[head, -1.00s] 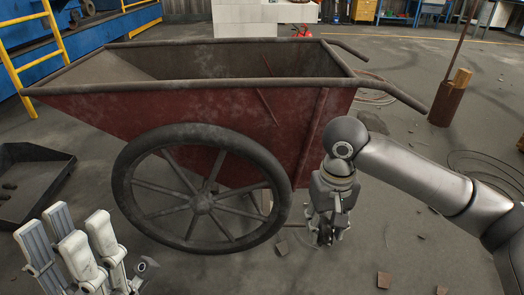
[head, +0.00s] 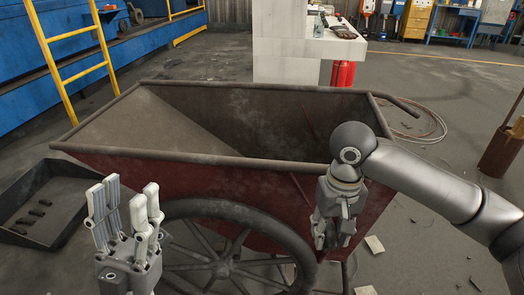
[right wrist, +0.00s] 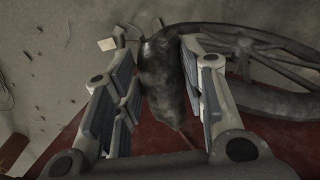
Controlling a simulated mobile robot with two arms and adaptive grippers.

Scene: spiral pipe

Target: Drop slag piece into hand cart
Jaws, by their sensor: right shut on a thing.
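The hand cart (head: 180,159) is a dark red, worn tub with a thick rim and a large spoked wheel. Its visible interior is bare. My right gripper (head: 328,243) points down outside the cart's near side, right of the wheel and below the rim. In the right wrist view it is shut on the slag piece (right wrist: 164,75), a dark, rough lump between the finger pads. The slag is hard to make out in the head view. My left gripper (head: 125,205) is open and empty, fingers up, in front of the cart's near left side.
A dark tray (head: 35,230) with small dark pieces lies on the floor at left. A yellow ladder (head: 75,70) and blue machinery stand behind it. A white block counter (head: 290,45) stands beyond the cart. Flat scraps (head: 374,244) lie right of the cart.

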